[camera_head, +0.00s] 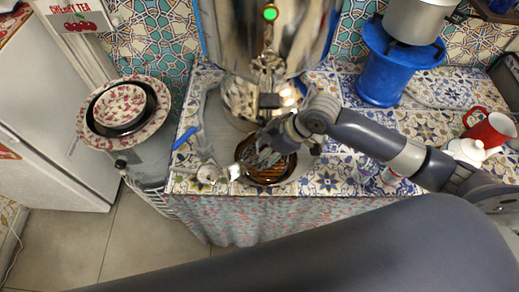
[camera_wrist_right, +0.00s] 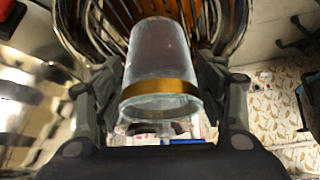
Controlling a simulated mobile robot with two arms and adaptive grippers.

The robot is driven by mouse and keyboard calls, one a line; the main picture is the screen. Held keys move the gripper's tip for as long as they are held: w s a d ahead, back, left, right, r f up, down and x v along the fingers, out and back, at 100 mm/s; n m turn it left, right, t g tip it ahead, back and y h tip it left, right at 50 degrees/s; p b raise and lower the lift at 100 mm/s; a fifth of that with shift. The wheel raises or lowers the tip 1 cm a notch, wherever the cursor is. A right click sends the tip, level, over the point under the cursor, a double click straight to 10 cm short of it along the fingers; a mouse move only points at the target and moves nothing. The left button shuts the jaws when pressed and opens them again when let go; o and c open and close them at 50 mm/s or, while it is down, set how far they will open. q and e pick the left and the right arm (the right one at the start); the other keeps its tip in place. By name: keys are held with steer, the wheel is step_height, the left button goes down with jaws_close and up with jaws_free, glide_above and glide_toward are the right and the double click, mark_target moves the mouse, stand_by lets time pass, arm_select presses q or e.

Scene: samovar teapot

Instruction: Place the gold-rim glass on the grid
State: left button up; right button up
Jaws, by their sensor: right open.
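The gold-rim glass (camera_wrist_right: 160,62) shows in the right wrist view as a clear, slightly tapered glass with a gold band near its rim. It is between the two fingers of my right gripper (camera_wrist_right: 157,78), which is open around it. The slatted brown grid (camera_wrist_right: 118,14) lies behind the glass's far end, and the glass appears to stand on it, though the contact is hidden. In the head view the grid (camera_head: 268,178) sits in a dark round bowl below the samovar tap, with my right gripper (camera_head: 262,158) over it. The glass cannot be made out there. My left gripper is out of view.
The silver samovar (camera_head: 235,38) with its tap rises just behind the bowl. A blue stand (camera_head: 382,75) with a pot, a red mug (camera_head: 489,130) and a white teapot (camera_head: 463,151) are to the right. Stacked plates (camera_head: 150,133) stand left, beyond the tiled counter's edge.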

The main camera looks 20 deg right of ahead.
steer(key=v, duration=1.1)
steer(key=shift+d, duration=0.1)
